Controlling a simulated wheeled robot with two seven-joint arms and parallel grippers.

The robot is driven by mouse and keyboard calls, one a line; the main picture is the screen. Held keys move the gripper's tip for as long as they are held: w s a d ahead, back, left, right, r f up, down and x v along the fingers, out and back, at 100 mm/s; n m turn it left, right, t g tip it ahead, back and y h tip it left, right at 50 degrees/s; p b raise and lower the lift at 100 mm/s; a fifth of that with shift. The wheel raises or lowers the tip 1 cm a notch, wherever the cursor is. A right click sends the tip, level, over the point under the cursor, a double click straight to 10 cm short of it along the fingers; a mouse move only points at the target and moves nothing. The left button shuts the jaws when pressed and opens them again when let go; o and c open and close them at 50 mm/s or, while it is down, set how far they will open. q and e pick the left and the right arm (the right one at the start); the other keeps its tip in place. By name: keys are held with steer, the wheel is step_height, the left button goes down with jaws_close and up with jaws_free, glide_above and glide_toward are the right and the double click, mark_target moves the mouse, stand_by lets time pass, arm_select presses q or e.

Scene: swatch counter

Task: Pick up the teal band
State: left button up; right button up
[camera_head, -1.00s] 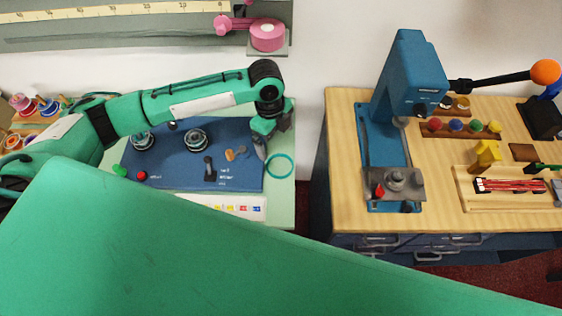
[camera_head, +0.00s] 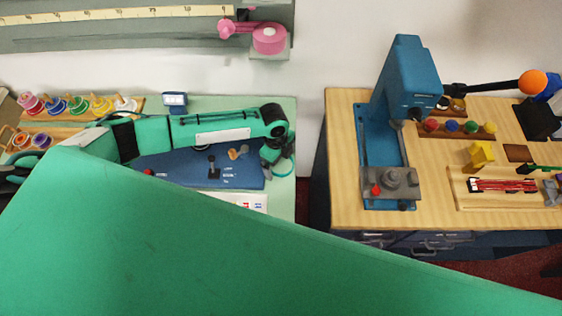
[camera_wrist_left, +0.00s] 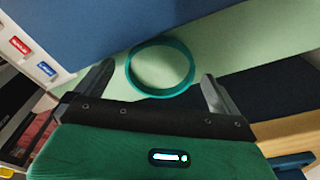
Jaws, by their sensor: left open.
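The teal band (camera_wrist_left: 187,82) is a thin ring lying flat on the pale green counter top. In the head view the teal band (camera_head: 289,166) shows only in part at the right edge of the counter, partly hidden by my left gripper (camera_head: 271,158). In the left wrist view my left gripper (camera_wrist_left: 157,88) is open, with one finger on each side of the band. The band lies between the fingertips in the picture, and nothing is held. I cannot tell the height of the fingers above it. My right gripper is not in view.
A dark blue mat (camera_head: 180,168) with small tools lies left of the band. Several coloured spools (camera_head: 78,105) stand at the back left. A wooden table (camera_head: 345,190) with a blue press (camera_head: 408,85) stands to the right, across a gap. A large green surface fills the lower foreground.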

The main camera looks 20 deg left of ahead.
arm_select(q)
steer(key=shift+f, duration=0.1)
steer(key=shift+c, duration=1.1)
steer(key=c, duration=0.8)
